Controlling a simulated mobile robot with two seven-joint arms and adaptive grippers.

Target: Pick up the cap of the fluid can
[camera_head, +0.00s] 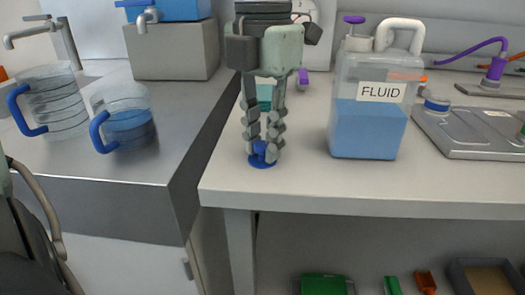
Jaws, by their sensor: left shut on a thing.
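The fluid can (368,125) is a clear container of blue liquid labelled FLUID, with a white handle on top. It stands upright on the light bench. A round blue cap (264,162) with a raised knob is at the bench's front left, apart from the can. My left gripper (263,148) points straight down over the cap, its two fingers closed around the knob. The cap appears to be at the bench surface; I cannot tell whether it is touching it. My right gripper is not in view.
Two clear jugs with blue handles (52,100) (122,117) stand on the metal counter at left, near a tap (50,35). A metal tray (470,130) lies right of the can. The bench's front edge (370,207) is close to the cap. Bench between cap and can is clear.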

